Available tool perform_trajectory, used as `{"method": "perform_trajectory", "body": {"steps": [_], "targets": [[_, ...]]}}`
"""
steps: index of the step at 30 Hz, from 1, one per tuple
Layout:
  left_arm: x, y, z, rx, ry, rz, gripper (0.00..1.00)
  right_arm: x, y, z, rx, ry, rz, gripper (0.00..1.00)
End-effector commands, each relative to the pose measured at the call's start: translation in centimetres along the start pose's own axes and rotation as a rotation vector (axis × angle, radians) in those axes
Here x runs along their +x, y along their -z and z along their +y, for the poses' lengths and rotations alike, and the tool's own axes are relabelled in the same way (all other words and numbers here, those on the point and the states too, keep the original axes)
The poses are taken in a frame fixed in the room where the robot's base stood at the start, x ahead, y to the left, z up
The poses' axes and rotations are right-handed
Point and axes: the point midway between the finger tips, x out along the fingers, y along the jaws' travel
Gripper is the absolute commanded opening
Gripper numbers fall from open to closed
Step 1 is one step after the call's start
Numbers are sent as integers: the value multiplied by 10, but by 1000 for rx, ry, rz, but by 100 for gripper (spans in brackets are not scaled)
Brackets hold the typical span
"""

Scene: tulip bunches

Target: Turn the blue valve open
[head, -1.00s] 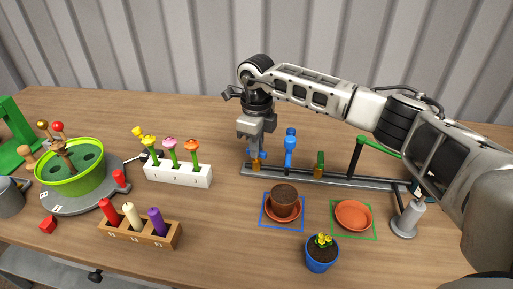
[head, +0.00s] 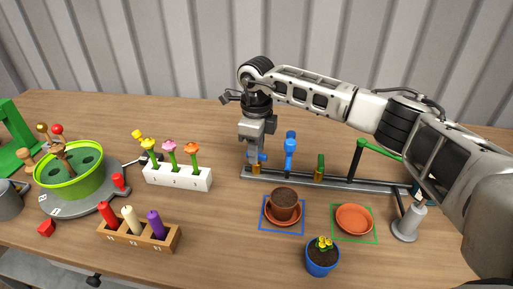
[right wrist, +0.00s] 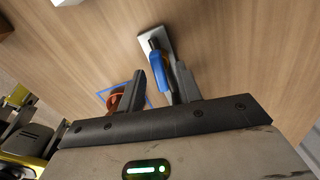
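The blue valve's handle (right wrist: 157,70) shows between the two fingers of my right gripper (right wrist: 152,62) in the right wrist view. The fingers stand apart around it, with a gap on its left side. In the head view my right gripper (head: 256,150) points down at the left end of the grey rail (head: 300,180). There it partly hides the blue handle (head: 262,157) and the brass valve body (head: 256,169). A blue upright spout (head: 290,148) stands just right of it. My left gripper is not in view.
A green valve (head: 319,167) and a green spout (head: 375,149) stand further right on the rail. In front are a brown pot (head: 284,200), an empty orange saucer (head: 354,217), a blue flowerpot (head: 321,260) and a grey dispenser (head: 409,221). A white flower block (head: 178,177) stands left.

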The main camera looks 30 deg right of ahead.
Motion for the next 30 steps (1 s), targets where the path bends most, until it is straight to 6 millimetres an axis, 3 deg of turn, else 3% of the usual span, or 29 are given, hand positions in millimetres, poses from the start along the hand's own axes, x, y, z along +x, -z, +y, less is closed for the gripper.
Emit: {"method": "perform_trajectory", "body": {"steps": [8, 11, 24, 30], "targets": [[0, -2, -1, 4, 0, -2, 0, -8, 0, 0, 0, 0, -1, 35], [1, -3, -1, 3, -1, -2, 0, -23, -1, 0, -1, 1, -3, 35], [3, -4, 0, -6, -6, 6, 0, -126, 0, 0, 1, 2, -3, 35], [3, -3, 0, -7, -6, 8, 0, -152, 0, 0, 0, 1, 0, 35]]}}
